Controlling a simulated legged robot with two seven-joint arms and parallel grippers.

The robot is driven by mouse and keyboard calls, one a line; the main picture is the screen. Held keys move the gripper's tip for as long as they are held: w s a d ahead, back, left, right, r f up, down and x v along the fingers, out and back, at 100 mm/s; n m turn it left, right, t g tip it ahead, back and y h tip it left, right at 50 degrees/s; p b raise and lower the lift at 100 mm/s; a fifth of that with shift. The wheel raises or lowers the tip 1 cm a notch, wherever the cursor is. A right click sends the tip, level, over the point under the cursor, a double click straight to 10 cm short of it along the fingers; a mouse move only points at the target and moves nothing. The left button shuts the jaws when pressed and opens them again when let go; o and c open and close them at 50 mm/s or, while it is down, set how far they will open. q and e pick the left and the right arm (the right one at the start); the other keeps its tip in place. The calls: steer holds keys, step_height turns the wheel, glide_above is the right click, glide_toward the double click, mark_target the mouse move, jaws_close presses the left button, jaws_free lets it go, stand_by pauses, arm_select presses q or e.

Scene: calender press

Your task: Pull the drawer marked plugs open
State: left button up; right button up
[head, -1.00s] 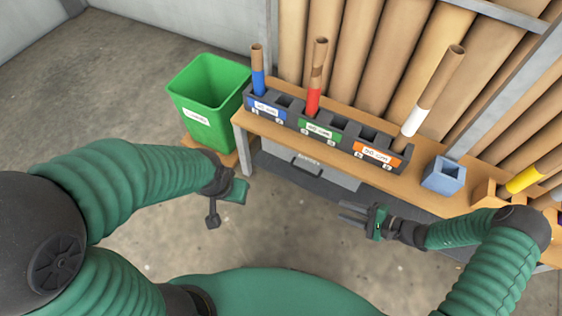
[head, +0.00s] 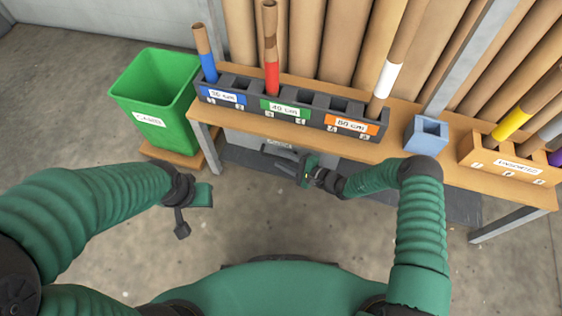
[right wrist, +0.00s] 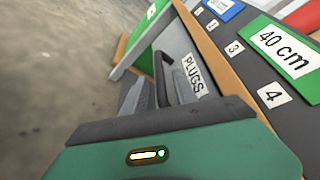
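The drawer marked plugs shows its grey front (head: 240,143) under the wooden bench top, partly hidden by my right gripper. In the right wrist view its front (right wrist: 176,43) carries a white PLUGS label (right wrist: 194,75) and a dark bar handle (right wrist: 161,75). The drawer looks shut. My right gripper (head: 284,161) is open in front of it. In the right wrist view its two grey fingers (right wrist: 158,95) are spread, with the handle appearing between them; contact cannot be told. My left gripper (head: 192,205) hangs away from the bench at the left, its fingers unclear.
A blue box (head: 426,134) and a wooden holder (head: 510,165) stand farther right. A green bin (head: 158,100) is left. Floor before the bench is clear.

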steer(key=shift+w+a, duration=0.25)
steer(key=shift+a, duration=0.15)
jaws_close()
steer(key=shift+f, duration=0.1)
stand_by(1.1)
